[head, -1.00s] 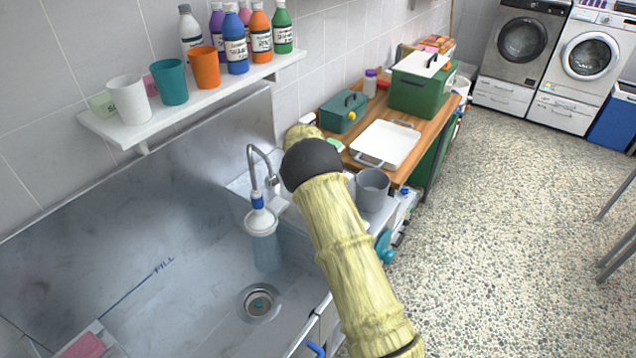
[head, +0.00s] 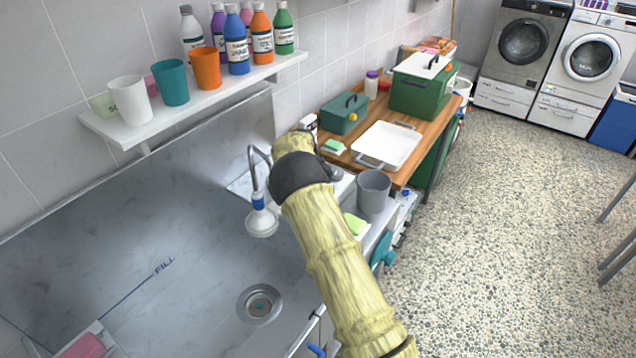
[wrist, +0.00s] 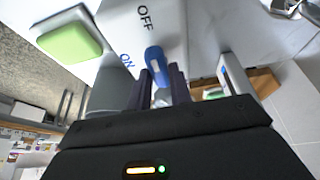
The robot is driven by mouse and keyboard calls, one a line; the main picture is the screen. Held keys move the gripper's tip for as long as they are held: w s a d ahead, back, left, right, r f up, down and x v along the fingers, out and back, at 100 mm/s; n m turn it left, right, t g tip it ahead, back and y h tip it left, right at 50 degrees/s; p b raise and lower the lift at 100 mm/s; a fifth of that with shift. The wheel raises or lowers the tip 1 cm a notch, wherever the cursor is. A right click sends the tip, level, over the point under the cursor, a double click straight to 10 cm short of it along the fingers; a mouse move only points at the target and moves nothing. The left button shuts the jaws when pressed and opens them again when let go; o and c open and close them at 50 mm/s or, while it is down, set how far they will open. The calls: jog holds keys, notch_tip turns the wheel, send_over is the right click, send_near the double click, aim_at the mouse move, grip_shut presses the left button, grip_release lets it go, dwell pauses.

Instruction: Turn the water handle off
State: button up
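The blue water handle (wrist: 155,64) shows in the wrist view on a white panel (wrist: 165,22) marked OFF and ON. My gripper (wrist: 161,72) has its two dark fingers close on either side of the handle, and they look shut on it. The handle lies near the ON and OFF marks, but its exact setting is hard to read. In the head view my arm hides the handle and my fingers.
A grey cup (head: 373,190) and a green sponge (head: 355,224) stand right of my arm. A wooden table (head: 412,150) behind holds a white tray (head: 386,145) and green boxes. A shelf (head: 200,102) with cups and bottles is above the sink.

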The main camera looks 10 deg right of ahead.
jog(key=o, duration=0.4)
jog(key=b+v, duration=0.3)
jog(key=v, duration=1.4)
jog(key=shift+r, duration=0.15)
jog(key=shift+s, duration=0.2)
jog(key=s+d+f+n+y, duration=0.25)
jog(key=s+d, duration=0.35)
jog(key=s, duration=0.5)
jog(key=s+f+n, duration=0.2)
jog(key=s+n, duration=0.1)
jog(key=s, duration=0.9)
jog(key=s+f+n, duration=0.3)
jog(key=s, duration=0.9)
jog(key=shift+s+a+n+y, duration=0.35)
jog(key=shift+a, duration=0.05)
jog(key=shift+f, duration=0.15)
